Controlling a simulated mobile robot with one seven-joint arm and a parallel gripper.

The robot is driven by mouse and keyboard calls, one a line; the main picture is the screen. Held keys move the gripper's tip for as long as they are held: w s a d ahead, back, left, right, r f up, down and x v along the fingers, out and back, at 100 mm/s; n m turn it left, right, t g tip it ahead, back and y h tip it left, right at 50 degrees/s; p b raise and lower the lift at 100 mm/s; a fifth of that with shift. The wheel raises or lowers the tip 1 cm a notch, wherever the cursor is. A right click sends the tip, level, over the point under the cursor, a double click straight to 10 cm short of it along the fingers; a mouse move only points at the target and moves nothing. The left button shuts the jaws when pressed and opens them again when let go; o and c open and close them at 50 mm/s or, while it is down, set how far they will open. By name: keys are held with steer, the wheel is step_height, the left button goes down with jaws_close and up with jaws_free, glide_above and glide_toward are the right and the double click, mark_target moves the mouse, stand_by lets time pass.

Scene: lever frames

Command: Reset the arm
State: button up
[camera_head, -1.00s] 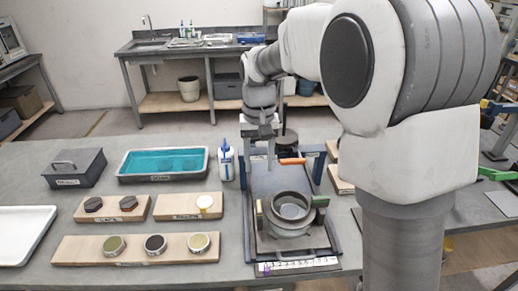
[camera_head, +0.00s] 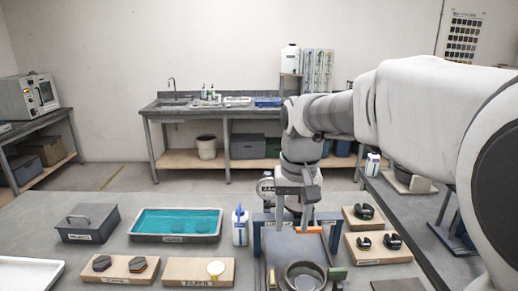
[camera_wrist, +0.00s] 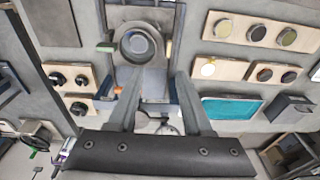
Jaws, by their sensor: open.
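My gripper (camera_head: 293,208) is open and empty in the head view, raised above the back of the grey fixture with a round metal ring (camera_head: 305,276). My arm reaches in from the right side. In the wrist view my two fingers (camera_wrist: 157,85) are spread apart, with nothing between them but the view of the bench below. The round ring also shows there (camera_wrist: 138,43), beyond the fingertips. The front of the fixture is cut off by the lower edge of the head view.
Left of the fixture are a white bottle (camera_head: 240,226), a teal-filled tray (camera_head: 175,237), a lidded grey box (camera_head: 87,222) and wooden boards with small discs (camera_head: 198,270). Right are boards with black knob-like pieces (camera_head: 380,258). A side bench (camera_head: 440,215) stands further right.

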steer(key=s+d+t, duration=0.2)
steer(key=s+d, duration=0.1)
steer(key=s, duration=0.6)
steer(key=s+d+t, duration=0.2)
steer(key=s+d, duration=0.1)
steer(key=s, duration=0.6)
steer(key=shift+d, duration=0.3)
